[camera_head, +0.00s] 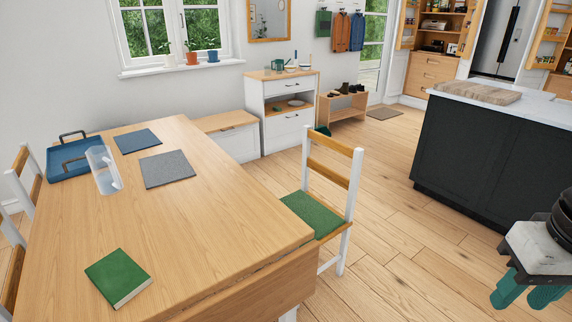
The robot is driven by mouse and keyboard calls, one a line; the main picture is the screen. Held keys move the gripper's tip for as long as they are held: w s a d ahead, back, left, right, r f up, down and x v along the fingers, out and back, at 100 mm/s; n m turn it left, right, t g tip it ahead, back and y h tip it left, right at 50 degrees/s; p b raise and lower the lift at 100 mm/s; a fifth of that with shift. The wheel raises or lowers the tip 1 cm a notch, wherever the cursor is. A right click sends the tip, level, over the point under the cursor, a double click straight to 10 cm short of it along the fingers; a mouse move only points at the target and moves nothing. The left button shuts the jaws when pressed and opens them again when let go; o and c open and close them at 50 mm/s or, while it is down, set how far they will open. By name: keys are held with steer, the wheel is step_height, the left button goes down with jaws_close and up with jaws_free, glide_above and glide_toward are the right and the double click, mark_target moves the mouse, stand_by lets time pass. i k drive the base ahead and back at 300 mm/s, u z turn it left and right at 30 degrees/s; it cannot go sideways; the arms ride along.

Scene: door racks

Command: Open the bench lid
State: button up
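The bench (240,144) is a low white box against the back wall, between the dining table and the white cabinet. Its wooden lid (224,121) lies flat and looks closed. The table hides the bench's left and lower parts. My gripper (527,296) is at the lower right edge, far from the bench, with teal fingers pointing down. The fingers are apart with nothing seen between them.
A wooden table (205,210) fills the left foreground, with a chair (331,190) at its right side. A dark kitchen island (480,155) stands at right. Wooden floor (385,185) is clear between them. A white cabinet (291,134) stands right of the bench.

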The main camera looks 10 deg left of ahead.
mark_target(216, 124)
steer(key=z, duration=0.3)
steer(key=k, duration=0.5)
steer(key=z, duration=0.65)
steer(key=i, duration=3.95)
steer(key=u, duration=0.35)
steer(key=i, duration=1.4)
steer(key=u, duration=0.9)
steer(key=i, duration=0.8)
steer(key=u, duration=1.9)
steer(key=i, duration=1)
steer(key=u, duration=0.7)
